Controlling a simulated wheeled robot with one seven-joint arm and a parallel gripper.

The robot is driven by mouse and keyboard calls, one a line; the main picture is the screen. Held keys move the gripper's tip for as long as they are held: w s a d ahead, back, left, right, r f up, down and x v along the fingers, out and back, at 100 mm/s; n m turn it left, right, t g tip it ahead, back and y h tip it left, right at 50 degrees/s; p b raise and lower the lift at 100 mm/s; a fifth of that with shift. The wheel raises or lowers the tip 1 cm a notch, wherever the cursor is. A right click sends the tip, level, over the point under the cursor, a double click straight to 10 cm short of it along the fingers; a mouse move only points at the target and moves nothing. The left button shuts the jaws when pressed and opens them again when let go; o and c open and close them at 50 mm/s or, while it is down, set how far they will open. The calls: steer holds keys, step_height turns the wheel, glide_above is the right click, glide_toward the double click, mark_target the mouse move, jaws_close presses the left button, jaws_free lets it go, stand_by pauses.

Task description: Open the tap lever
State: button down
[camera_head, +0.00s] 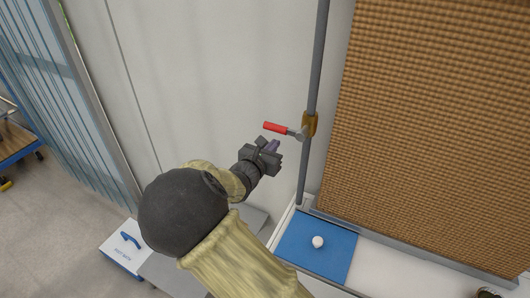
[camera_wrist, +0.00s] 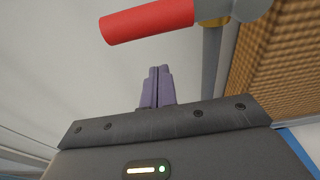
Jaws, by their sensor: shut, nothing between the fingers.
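The tap lever (camera_head: 275,128) has a red grip and sticks out to the left, roughly level, from a brass valve (camera_head: 310,124) on a grey upright pipe (camera_head: 317,70). In the wrist view the red lever (camera_wrist: 147,20) crosses the top of the picture, beyond my fingertips. My gripper (camera_head: 272,146) is just below the lever in the head view. Its purple fingers (camera_wrist: 156,88) are together with nothing between them. A gap shows between the fingertips and the lever in the wrist view.
A brown woven pad (camera_head: 440,120) hangs to the right of the pipe. Below is a blue mat (camera_head: 300,250) with a white round object (camera_head: 318,242). A white box with a blue handle (camera_head: 122,248) stands at lower left. A translucent strip curtain (camera_head: 60,100) is at left.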

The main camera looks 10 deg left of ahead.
mark_target(285, 128)
steer(key=r, duration=0.2)
steer(key=s+r+p, duration=0.1)
steer(key=shift+a+r, duration=0.2)
steer(key=shift+r, duration=0.15)
steer(key=shift+a, duration=0.15)
